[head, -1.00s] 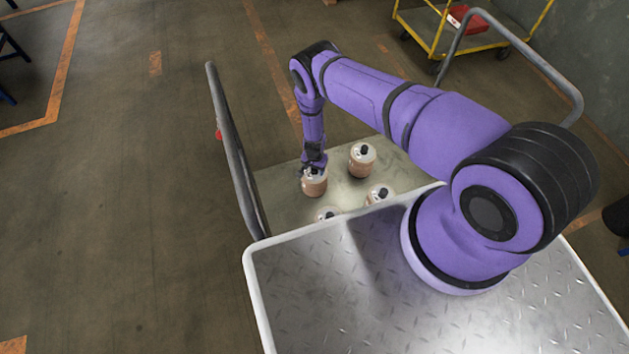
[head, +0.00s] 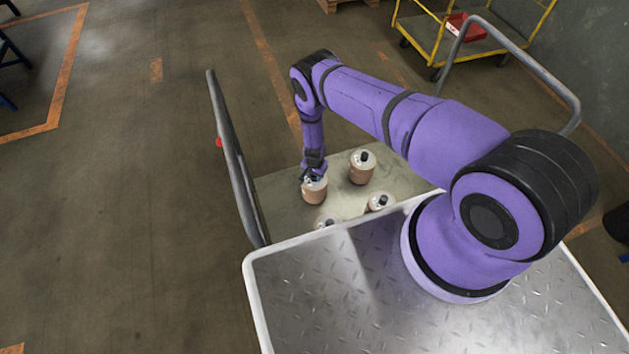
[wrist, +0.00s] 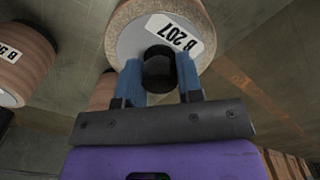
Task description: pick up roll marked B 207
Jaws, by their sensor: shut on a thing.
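The roll marked B 207 (wrist: 198,14) fills the top middle of the wrist view, a brown roll with a pale end face and a white label. A dark round knob (wrist: 159,68) sticks out of that face. My gripper (wrist: 161,78) has its two blue fingers on either side of the knob, shut on it. In the head view the roll (head: 315,191) hangs under or stands below my gripper (head: 314,175) at the left of the group. I cannot tell whether its base touches the surface.
Another roll (head: 362,167) stands close on the right. Two more, one at right (head: 378,203) and one in front (head: 325,220), are partly hidden by the tray edge. A grey rail (head: 232,150) rises on the left. A labelled roll (wrist: 20,62) shows in the wrist view.

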